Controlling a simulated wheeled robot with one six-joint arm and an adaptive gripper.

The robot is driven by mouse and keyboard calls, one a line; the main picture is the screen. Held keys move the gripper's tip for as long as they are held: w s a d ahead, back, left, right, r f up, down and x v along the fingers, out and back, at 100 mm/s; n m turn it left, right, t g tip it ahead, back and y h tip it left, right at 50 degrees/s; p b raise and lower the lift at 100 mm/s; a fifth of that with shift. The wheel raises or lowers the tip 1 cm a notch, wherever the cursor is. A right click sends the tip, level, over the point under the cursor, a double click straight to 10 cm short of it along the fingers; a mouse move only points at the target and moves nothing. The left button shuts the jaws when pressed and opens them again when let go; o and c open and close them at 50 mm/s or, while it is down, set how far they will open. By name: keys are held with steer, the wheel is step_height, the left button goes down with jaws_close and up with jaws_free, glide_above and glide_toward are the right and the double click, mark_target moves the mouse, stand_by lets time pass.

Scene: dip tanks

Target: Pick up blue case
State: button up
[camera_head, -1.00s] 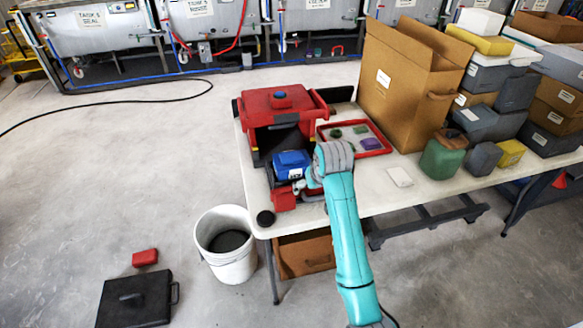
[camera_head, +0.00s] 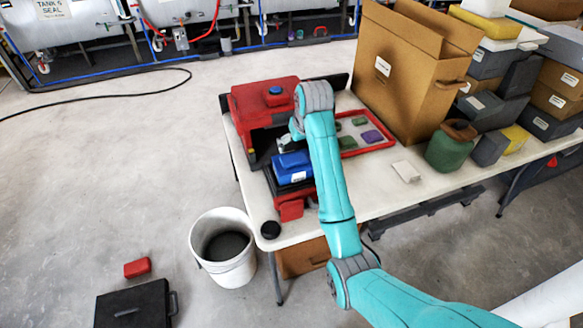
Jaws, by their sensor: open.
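The blue case (camera_head: 292,168) is a small box with a white label on its front. It sits near the left end of the white table (camera_head: 400,205), on top of a dark and red item, in front of the red toolbox (camera_head: 262,98). My gripper (camera_head: 287,142) shows only in part, just behind and above the blue case, beside my teal arm's wrist. It is open with nothing visibly in it. My wrist hides part of the gripper and the area to the right of the case. I cannot tell whether the gripper touches the case.
A red-rimmed tray (camera_head: 384,141) with small coloured pieces lies right of my arm. A tall cardboard box (camera_head: 408,85) stands behind it. A green container (camera_head: 450,150) and stacked boxes fill the right side. A white bucket (camera_head: 222,262) stands on the floor, left of the table.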

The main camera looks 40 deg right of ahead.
mark_target(294, 159)
steer(key=x, duration=0.2)
steer(key=shift+w+f, duration=0.2)
steer(key=shift+f, duration=0.15)
steer(key=shift+x, duration=2.7)
steer(key=shift+s+a, duration=0.15)
steer(key=shift+a, duration=0.05)
steer(key=c, duration=1.3)
